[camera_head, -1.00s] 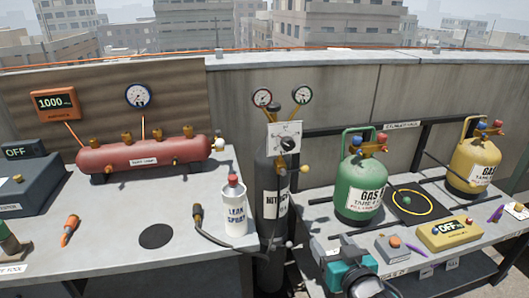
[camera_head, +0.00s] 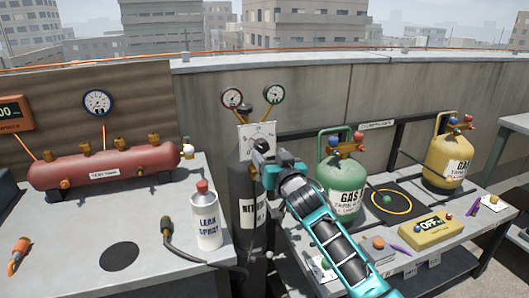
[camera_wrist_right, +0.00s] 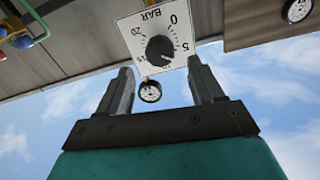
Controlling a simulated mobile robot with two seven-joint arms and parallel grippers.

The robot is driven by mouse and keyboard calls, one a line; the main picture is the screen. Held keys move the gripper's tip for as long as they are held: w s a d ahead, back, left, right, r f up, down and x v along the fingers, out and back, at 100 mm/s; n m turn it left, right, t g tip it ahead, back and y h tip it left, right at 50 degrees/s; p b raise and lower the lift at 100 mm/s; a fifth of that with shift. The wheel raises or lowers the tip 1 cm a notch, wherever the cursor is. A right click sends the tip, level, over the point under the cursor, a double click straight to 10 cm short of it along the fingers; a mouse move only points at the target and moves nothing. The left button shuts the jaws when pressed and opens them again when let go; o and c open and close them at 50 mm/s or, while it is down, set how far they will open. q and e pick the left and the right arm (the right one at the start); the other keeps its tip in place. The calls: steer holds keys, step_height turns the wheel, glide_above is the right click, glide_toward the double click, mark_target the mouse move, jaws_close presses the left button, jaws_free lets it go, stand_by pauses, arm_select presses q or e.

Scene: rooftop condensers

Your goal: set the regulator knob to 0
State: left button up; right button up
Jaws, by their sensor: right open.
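The regulator's white dial plate (camera_head: 250,131) is on the dark nitrogen cylinder (camera_head: 247,180), below two round gauges. My right gripper (camera_head: 262,150) is in front of its lower part, hiding the knob in the head view. In the right wrist view the plate (camera_wrist_right: 133,27) appears upside down, with BAR, 0, 5 and 20 readable. The black knob (camera_wrist_right: 160,49) sits at its middle; I cannot tell its exact setting. My right gripper's fingers (camera_wrist_right: 162,85) are open, spread to either side below the knob in that view, with nothing between them. My left gripper is out of view.
The red tank (camera_head: 105,171) and leak spray bottle (camera_head: 205,220) stand on the left table. A black hose runs from that table toward the cylinder. The green gas tank (camera_head: 341,178) stands close to the right of my arm; the yellow tank (camera_head: 445,157) is farther right.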

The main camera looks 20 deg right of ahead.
mark_target(263, 147)
steer(key=w, duration=0.4)
steer(key=shift+a+b, duration=0.1)
steer(key=shift+b, duration=0.2)
steer(key=shift+w, duration=0.3)
steer(key=c, duration=1.1)
steer(key=shift+o, duration=0.2)
